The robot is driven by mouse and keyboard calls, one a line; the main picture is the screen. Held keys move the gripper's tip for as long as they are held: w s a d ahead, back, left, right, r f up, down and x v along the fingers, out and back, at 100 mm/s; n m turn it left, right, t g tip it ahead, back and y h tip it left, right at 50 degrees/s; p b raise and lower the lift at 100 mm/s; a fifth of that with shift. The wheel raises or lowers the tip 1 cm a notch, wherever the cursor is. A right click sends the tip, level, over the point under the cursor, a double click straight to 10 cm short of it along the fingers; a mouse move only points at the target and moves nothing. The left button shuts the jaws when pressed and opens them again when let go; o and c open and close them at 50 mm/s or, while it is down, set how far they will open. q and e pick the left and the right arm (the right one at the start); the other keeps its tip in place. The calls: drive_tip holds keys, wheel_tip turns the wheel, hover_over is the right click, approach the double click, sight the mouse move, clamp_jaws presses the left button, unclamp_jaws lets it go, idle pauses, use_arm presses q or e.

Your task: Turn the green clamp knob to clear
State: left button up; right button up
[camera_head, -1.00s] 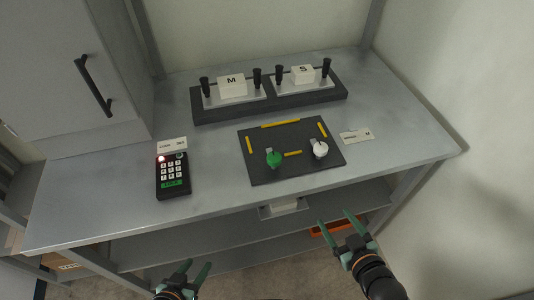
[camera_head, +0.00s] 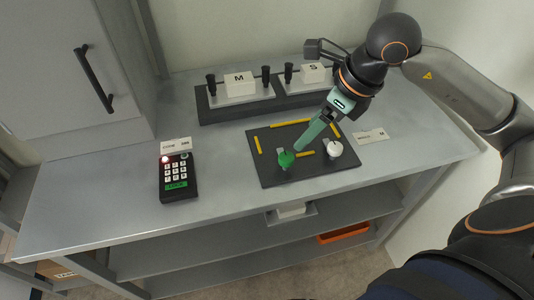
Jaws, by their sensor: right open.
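The green clamp knob (camera_head: 286,159) stands on the dark plate (camera_head: 275,177) on the bench, with a small grey tab beside it. A white knob (camera_head: 333,148) stands to its right on the same plate. My right gripper (camera_head: 302,146) reaches in from the upper right, fingers pointing down-left, with its tips just right of and above the green knob. Its fingers overlap in this view, so the gap between them is hidden; nothing shows held in it. Whether the tips touch the knob I cannot tell. My left gripper is out of view.
Yellow strips mark the plate. A keypad (camera_head: 177,178) with a red light lies to the left. Behind, a dark rack (camera_head: 225,113) holds blocks marked M and S between black handles. A label card (camera_head: 371,135) lies right of the plate. The bench's front left is clear.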

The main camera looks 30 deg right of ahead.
sight(287, 157)
drive_tip(key=x, duration=0.4)
drive_tip(key=d+x, duration=0.1)
drive_tip(key=x, duration=0.7)
drive_tip(key=shift+w+d+f, duration=0.1)
drive_tip(key=shift+w+d, duration=0.05)
drive_tip(key=shift+w, duration=0.15)
drive_tip(key=shift+c, duration=0.4)
clamp_jaws()
